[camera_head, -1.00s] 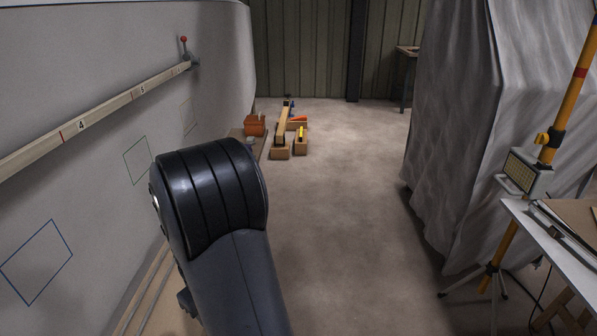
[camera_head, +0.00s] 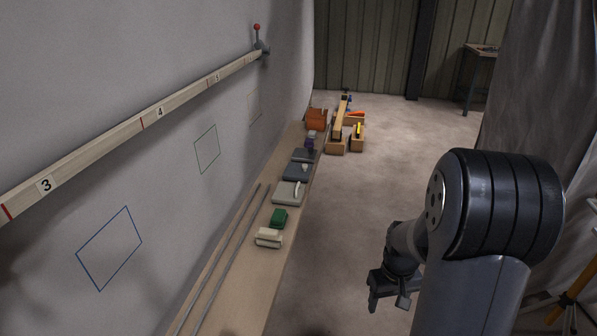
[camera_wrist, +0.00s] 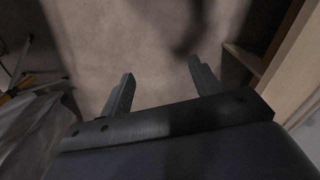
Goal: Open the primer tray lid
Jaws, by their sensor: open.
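A grey-green tray (camera_head: 288,193) with a pale upright handle on top lies on the long wooden shelf along the left wall. Behind it is a darker grey tray (camera_head: 297,171) with a small pale knob. Both look closed; I cannot tell which is the primer tray. My gripper (camera_head: 388,302) hangs to the right of the shelf, apart from both trays. In the wrist view my gripper (camera_wrist: 160,78) is open and empty, its two fingers apart over bare floor.
The wooden shelf (camera_head: 242,290) also holds a green block (camera_head: 279,218), a cream block (camera_head: 268,238), thin rods and an orange box (camera_head: 316,118). Wooden boxes (camera_head: 336,144) stand on the floor beyond. A grey drape (camera_head: 545,75) hangs right. The floor (camera_head: 400,160) between is clear.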

